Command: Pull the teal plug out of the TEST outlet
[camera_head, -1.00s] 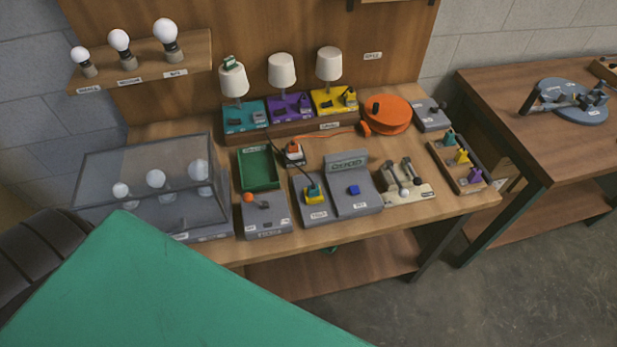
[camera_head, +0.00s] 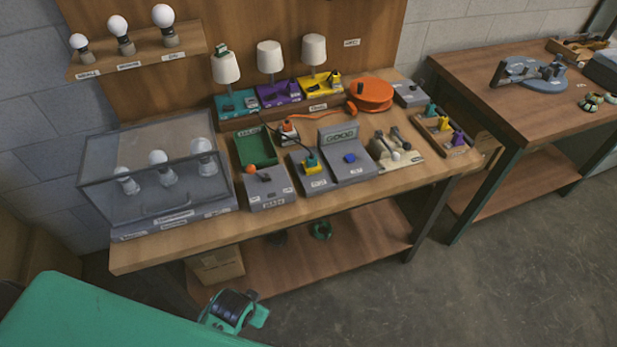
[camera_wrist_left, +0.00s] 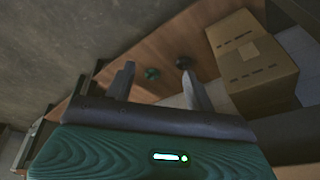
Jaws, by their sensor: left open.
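The teal plug (camera_head: 311,160) sits upright in the yellow outlet (camera_head: 314,169) on a grey box (camera_head: 316,184) on the workbench. A dark cable runs from it back toward the lamps. The box's label is too small to read. My left gripper (camera_wrist_left: 156,80) is open and empty in the left wrist view, pointing toward the bench's lower shelf, away from the plug. Its fingers are not clearly visible in the head view, where a green part of mine fills the lower left. My right gripper is not in view.
Beside the outlet are a green tray (camera_head: 256,147), a grey unit with a blue button (camera_head: 350,158) and a lever unit (camera_head: 396,150). A clear case (camera_head: 150,170) with bulbs stands at left. Cardboard boxes (camera_wrist_left: 255,65) sit on the lower shelf. Open floor lies in front.

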